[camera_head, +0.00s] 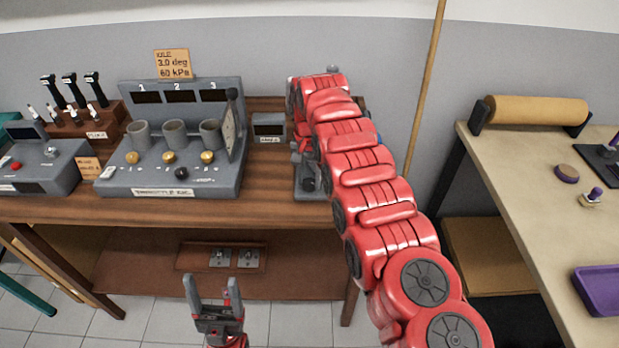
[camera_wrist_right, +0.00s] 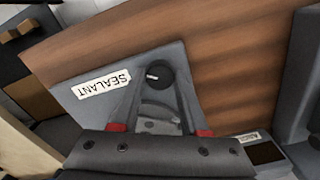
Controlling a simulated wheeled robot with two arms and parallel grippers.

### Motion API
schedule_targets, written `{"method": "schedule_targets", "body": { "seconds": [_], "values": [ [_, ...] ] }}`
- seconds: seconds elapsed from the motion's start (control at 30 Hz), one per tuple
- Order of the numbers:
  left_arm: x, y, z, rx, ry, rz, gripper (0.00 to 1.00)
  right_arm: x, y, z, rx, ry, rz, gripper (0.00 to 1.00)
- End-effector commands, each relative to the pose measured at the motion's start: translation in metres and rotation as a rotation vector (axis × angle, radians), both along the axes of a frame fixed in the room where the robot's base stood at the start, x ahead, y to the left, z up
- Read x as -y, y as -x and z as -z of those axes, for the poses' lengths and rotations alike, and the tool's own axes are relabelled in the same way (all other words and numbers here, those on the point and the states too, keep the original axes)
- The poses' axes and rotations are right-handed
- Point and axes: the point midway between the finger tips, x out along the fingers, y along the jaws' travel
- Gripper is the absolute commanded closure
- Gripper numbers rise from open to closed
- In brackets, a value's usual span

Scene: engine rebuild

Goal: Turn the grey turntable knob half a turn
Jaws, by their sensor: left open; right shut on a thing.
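A dark grey round knob (camera_wrist_right: 160,75) with a white mark shows in the right wrist view, on a grey box labelled SEALANT (camera_wrist_right: 72,103). My right gripper (camera_wrist_right: 158,82) has its fingers on either side of the knob and is shut on it. In the head view my red right arm reaches to the right end of the wooden bench, and its links hide most of the gripper and the knob. Part of a grey unit (camera_head: 305,195) shows beside the arm there. My left gripper (camera_head: 211,284) is open and empty, low in front of the bench.
A grey console (camera_head: 170,180) with several cups and knobs stands on the wooden bench (camera_head: 265,188). A small grey box (camera_head: 268,126) stands left of my right arm. A pale table (camera_head: 530,195) with a purple tray (camera_head: 600,290) is at the right. Floor is clear around my left gripper.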

Motion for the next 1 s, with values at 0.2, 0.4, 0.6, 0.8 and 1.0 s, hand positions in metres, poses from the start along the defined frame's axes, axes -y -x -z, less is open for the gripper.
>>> {"method": "schedule_targets", "body": {
  "seconds": [0.2, 0.4, 0.6, 0.8, 1.0],
  "values": [
    [0.0000, 0.0000, 0.0006, 0.000, 0.000, 0.000, 0.27, 0.0007, -0.0007, -0.0005, 0.002, 0.000, 0.205, 1.00],
    [0.0001, 0.0000, 0.0009, 0.000, 0.000, 0.000, 0.27, 0.0005, -0.0007, -0.0006, 0.003, 0.001, 0.395, 1.00],
    [0.0000, 0.0000, 0.0009, 0.000, 0.000, 0.000, 0.27, 0.0002, -0.0005, -0.0006, 0.003, 0.000, 0.580, 1.00],
    [0.0000, 0.0001, 0.0009, 0.000, 0.000, 0.000, 0.27, 0.0002, -0.0005, -0.0008, 0.004, 0.000, 0.740, 1.00],
    [0.0000, 0.0000, 0.0009, 0.000, 0.000, 0.000, 0.27, 0.0004, -0.0004, -0.0008, 0.003, 0.000, 0.859, 1.00]
  ]
}}
